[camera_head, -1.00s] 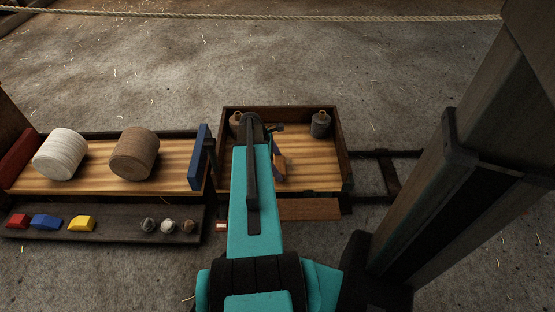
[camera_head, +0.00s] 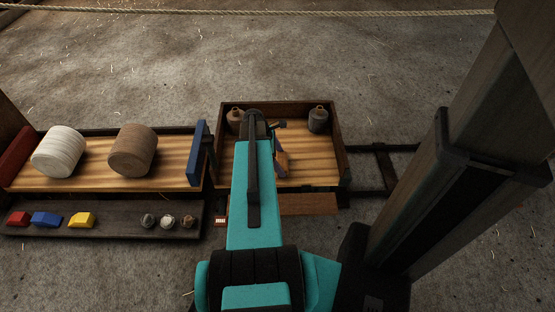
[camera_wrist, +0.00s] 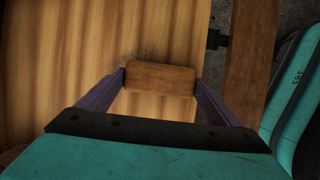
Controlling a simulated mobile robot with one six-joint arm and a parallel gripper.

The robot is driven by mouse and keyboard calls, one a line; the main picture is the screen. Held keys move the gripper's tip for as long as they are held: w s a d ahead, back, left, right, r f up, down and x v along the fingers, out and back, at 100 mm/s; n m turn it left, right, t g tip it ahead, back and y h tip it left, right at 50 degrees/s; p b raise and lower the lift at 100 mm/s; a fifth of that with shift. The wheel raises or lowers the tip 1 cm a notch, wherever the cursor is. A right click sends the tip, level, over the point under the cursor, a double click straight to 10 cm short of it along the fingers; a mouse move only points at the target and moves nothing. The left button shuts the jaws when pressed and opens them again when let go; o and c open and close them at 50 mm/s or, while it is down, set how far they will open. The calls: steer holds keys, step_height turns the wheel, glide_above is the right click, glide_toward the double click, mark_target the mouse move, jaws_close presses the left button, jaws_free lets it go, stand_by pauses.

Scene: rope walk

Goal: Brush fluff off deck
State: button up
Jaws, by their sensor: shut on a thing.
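The wooden deck (camera_head: 318,168) is the striped plank floor of a low-walled cart in the middle of the head view. It also fills the left of the wrist view (camera_wrist: 60,70). My gripper (camera_head: 281,162) is over the deck, partly hidden behind my arm. In the wrist view my gripper (camera_wrist: 160,85) is shut on the brown wooden block of a brush (camera_wrist: 160,78), held across between both fingers. The bristles are hidden, so contact with the deck cannot be told. A faint dark smudge shows just beyond the brush; whether it is fluff is unclear.
A brown jar (camera_head: 236,120) and a grey jar (camera_head: 318,120) stand at the deck's back corners. A second cart at left carries a white spool (camera_head: 59,152) and a brown spool (camera_head: 133,150). A shelf (camera_head: 120,222) before it holds small coloured blocks. A thick post (camera_head: 450,150) rises at right.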

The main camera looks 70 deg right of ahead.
mark_target(280, 154)
steer(key=shift+d, duration=0.15)
steer(key=shift+w+d+f+p, duration=0.1)
steer(key=shift+w+d+p, duration=0.25)
steer(key=shift+d+p, duration=0.35)
steer(key=shift+w+d+p, duration=0.35)
steer(key=shift+d+p, duration=0.1)
steer(key=shift+d, duration=0.4)
steer(key=shift+d, duration=0.1)
steer(key=shift+w+d+p, duration=0.35)
steer(key=shift+d+p, duration=0.25)
steer(key=shift+d, duration=0.2)
steer(key=shift+w+d+p, duration=0.3)
steer(key=shift+d+p, duration=0.25)
steer(key=shift+d, duration=0.25)
steer(key=shift+w+d+p, duration=0.15)
steer(key=shift+d+p, duration=0.15)
steer(key=shift+d, duration=0.1)
steer(key=shift+w+d+f+p, duration=0.1)
steer(key=shift+w+d+p, duration=0.2)
steer(key=shift+d, duration=0.3)
steer(key=shift+w+d+p, duration=0.2)
steer(key=shift+d+p, duration=0.2)
steer(key=shift+d, duration=0.2)
steer(key=shift+s, duration=0.1)
